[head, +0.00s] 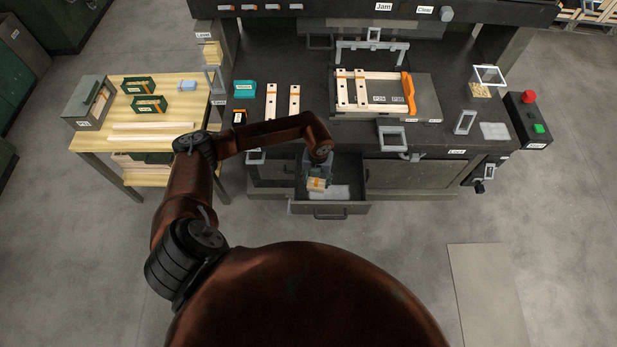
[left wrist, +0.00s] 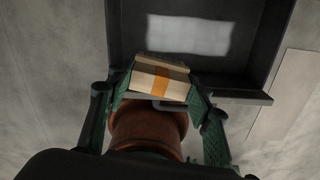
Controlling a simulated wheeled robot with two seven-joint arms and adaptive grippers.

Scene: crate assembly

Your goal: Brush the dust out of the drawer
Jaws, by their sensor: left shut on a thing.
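The drawer (head: 352,206) stands open at the front of the dark bench; its wall also shows in the left wrist view (left wrist: 270,50). A pale, roughly rectangular patch of dust (head: 336,192) lies on the drawer floor, and it shows in the left wrist view (left wrist: 188,35). My left gripper (head: 316,179) is over the left part of the drawer. It is shut on a brush (left wrist: 160,84), a pale wooden block with an orange band and a dark edge. Whether the brush touches the drawer floor I cannot tell. My right gripper is not in view.
The bench (head: 310,120) above the drawer carries a wooden crate frame (head: 375,106) and loose slats (head: 294,101). A wooden side table (head: 170,85) stands at the left. A box with red and green buttons (head: 530,118) is at the right. The floor before the drawer is clear.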

